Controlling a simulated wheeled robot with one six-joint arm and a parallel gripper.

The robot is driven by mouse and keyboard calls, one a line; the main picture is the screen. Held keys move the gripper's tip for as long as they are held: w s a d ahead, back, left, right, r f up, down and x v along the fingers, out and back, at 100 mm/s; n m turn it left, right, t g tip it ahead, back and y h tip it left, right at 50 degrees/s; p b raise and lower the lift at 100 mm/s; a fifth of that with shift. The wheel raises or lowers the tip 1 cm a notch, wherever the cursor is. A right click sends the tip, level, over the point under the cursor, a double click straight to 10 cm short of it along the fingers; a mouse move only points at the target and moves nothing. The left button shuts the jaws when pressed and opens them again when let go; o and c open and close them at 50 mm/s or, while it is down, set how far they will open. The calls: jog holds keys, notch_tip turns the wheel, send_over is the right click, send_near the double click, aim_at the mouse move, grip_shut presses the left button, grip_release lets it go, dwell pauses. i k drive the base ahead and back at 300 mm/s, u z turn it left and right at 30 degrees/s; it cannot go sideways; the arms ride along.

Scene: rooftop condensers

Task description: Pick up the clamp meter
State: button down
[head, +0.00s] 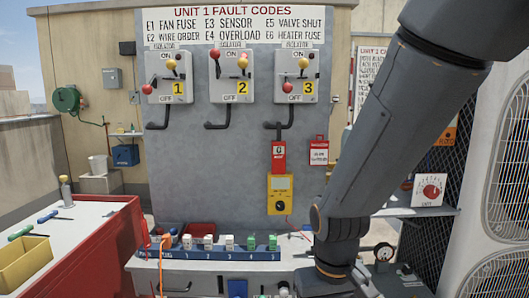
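A yellow meter (281,194) with a display and a dark dial hangs upright on the grey panel, directly below a red piece with a white label (279,157). It looks like the clamp meter, but its jaws cannot be made out. A thin red lead runs down from it. My arm comes down from the top right, passing to the right of the meter. My gripper (385,278) is low at the bottom right, below the meter and apart from it. Its fingers are dark and partly cut off by the frame edge, so their opening is unclear.
Three isolator boxes with handles (178,80) are above the meter. A bench (200,270) below carries a blue numbered rack (190,253) with several white pieces. A round gauge (384,252) is beside my gripper. A red-sided cart (100,255) with a yellow bin (24,263) stands left.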

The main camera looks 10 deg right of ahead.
aim_at(279, 145)
jog(key=k, duration=1.3)
jog(key=u, duration=0.65)
jog(key=i, duration=1.25)
jog(key=z, duration=0.75)
jog(key=i, duration=0.5)
jog(key=z, duration=0.6)
